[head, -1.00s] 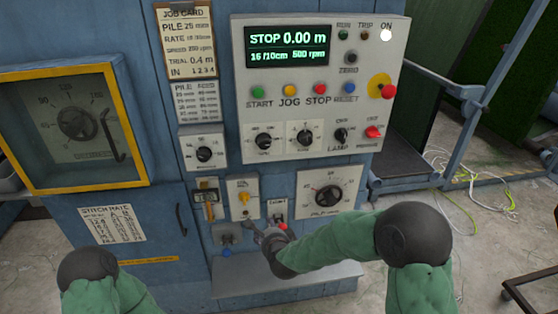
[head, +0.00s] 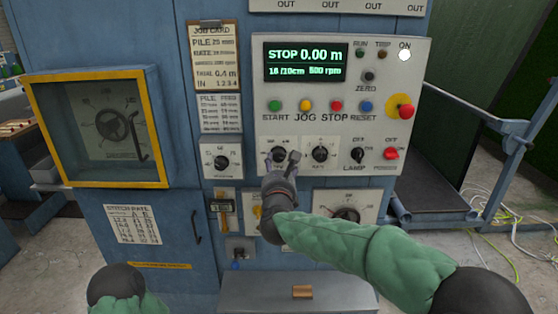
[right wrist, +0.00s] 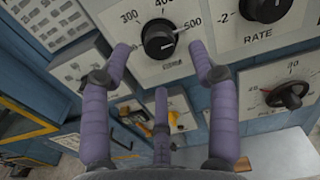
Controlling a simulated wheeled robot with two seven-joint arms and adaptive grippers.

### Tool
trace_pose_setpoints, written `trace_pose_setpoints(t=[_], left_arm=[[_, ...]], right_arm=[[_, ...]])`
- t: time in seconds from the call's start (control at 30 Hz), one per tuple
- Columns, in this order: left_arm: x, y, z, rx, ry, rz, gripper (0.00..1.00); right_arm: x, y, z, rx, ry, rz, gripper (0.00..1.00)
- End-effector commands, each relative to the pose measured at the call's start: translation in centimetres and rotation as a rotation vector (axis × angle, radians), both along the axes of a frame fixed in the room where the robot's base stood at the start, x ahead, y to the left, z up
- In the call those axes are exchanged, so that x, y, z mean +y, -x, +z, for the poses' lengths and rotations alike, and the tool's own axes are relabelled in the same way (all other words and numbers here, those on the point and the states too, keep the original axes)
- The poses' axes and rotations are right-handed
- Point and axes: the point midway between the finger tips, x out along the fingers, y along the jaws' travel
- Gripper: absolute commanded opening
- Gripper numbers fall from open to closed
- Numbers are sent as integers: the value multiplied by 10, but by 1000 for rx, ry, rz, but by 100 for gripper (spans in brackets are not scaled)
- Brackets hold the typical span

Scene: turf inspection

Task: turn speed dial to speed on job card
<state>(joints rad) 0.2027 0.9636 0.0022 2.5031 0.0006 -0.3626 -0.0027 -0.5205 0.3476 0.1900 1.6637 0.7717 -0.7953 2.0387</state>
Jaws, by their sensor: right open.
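The speed dial (head: 278,153) is a black knob on the white control panel, partly behind my right gripper (head: 281,161). In the right wrist view the dial (right wrist: 159,40) has marks 300, 400 and 500, and its white pointer line points towards 500. My right gripper (right wrist: 161,52) is open, with fingertips to the left and right of the knob; contact is not clear. The job card (head: 213,62) hangs left of the panel; its speed line is too small to read surely. My left gripper is out of view.
The rate dial (head: 320,153) sits just right of the speed dial. The lamp switch (head: 358,155) and red power switch (head: 391,154) are farther right. Start, jog, stop and reset buttons run above. A shelf (head: 255,290) juts out below, with a small brown block (head: 303,292).

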Motion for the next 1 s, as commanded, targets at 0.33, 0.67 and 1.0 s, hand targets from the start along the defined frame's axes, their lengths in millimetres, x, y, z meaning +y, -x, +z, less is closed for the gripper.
trace_pose_setpoints(t=[0.33,0.67,1.0], left_arm=[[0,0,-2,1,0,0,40],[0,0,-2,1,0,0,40],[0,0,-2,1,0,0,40]], right_arm=[[0,-45,-1,0,1,0,60],[0,-54,0,0,3,1,60],[0,-53,0,0,2,1,4]])
